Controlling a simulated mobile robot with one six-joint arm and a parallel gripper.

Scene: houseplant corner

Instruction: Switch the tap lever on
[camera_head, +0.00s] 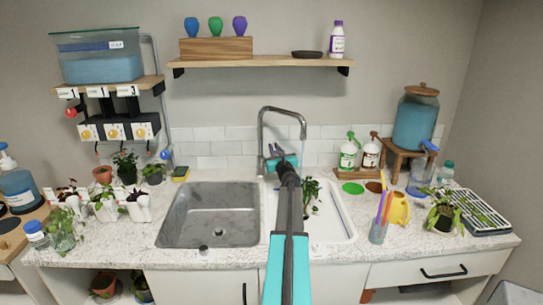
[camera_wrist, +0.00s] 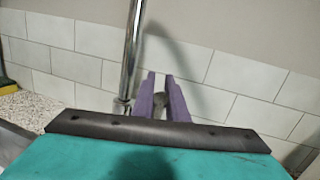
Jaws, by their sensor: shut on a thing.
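The chrome tap (camera_head: 262,135) rises behind the sink, and its spout arches over the right basin. A thin pale blue streak, which looks like running water (camera_head: 303,153), hangs below the spout end. In the wrist view the tap's upright pipe (camera_wrist: 131,50) stands just left of my gripper (camera_wrist: 160,78). Its purple fingers are closed around a small dark grey piece, which looks like the tap lever (camera_wrist: 158,104). In the head view my gripper (camera_head: 279,158) is at the tap's base; the lever and fingertips are hard to make out there.
The grey left basin (camera_head: 212,215) is empty. A leafy plant (camera_head: 310,195) stands in the white right basin (camera_head: 345,222), close to my arm. A yellow-green sponge (camera_head: 181,173) lies left of the tap. Bottles (camera_head: 349,153) stand at right on a wooden tray.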

